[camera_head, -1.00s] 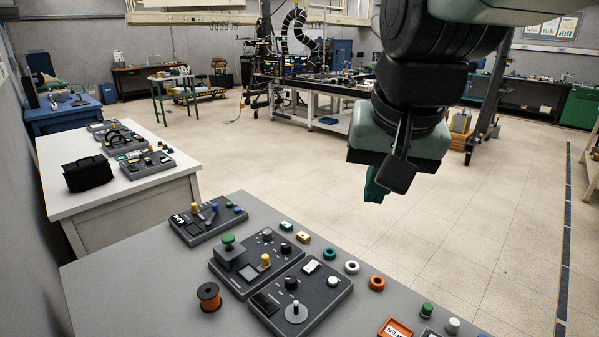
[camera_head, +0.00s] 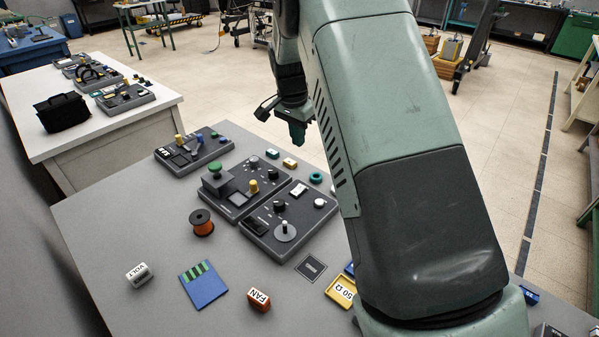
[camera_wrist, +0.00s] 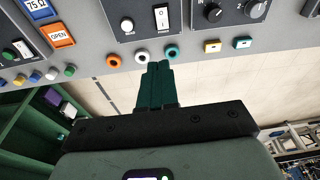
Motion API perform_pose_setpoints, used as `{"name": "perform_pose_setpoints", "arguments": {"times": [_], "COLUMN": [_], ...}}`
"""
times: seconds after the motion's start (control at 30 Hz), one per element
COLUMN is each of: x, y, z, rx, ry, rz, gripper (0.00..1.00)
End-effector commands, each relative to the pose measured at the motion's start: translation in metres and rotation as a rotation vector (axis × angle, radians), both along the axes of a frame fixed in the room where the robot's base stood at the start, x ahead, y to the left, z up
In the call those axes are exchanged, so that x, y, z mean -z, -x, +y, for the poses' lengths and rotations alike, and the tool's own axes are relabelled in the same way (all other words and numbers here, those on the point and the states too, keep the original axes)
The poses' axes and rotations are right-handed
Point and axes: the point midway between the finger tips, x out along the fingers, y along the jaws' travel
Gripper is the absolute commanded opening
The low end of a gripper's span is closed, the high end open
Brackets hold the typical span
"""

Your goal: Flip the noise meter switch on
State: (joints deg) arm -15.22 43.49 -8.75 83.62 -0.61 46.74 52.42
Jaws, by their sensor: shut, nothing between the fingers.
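Several grey control boxes stand on the near table; I cannot read which is the noise meter. The front box (camera_head: 262,228) has a white rocker switch (camera_head: 299,190), knobs and a metal lever on a pale disc (camera_head: 284,232). The middle box (camera_head: 226,200) has a green knob and a yellow knob. The back box (camera_head: 178,166) has small coloured levers. In the wrist view, the white rocker (camera_wrist: 162,17) sits beside a round white knob (camera_wrist: 127,25). My gripper (camera_head: 298,140) is shut and empty, near the table's far edge; its dark green fingers (camera_wrist: 158,72) point toward the boxes.
Coloured rings, including a teal one (camera_wrist: 172,53), line the table edge before my fingers. An orange spool (camera_head: 203,224), a blue card (camera_head: 204,287) and labelled blocks lie on the near table (camera_head: 150,225). A second table with a black bag (camera_head: 63,112) stands left. My arm hides the table's right side.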

Motion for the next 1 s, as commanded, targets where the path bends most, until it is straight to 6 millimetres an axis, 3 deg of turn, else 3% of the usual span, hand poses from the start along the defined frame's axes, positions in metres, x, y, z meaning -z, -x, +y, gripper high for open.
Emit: {"name": "perform_pose_setpoints", "arguments": {"times": [0.1,0.2,0.67,0.83,1.0], "x": [0.024,0.032,0.039,0.062,0.099], "y": [-0.008,-0.010,-0.011,-0.013,-0.017], "z": [0.004,0.005,0.005,0.002,-0.002], "rx": [0.027,0.037,0.040,0.040,0.041], "ry": [0.009,0.012,0.014,0.014,0.014], "rz": [0.011,0.014,0.016,0.018,0.018], "gripper": [0.00,0.00,0.00,0.00,0.00]}}
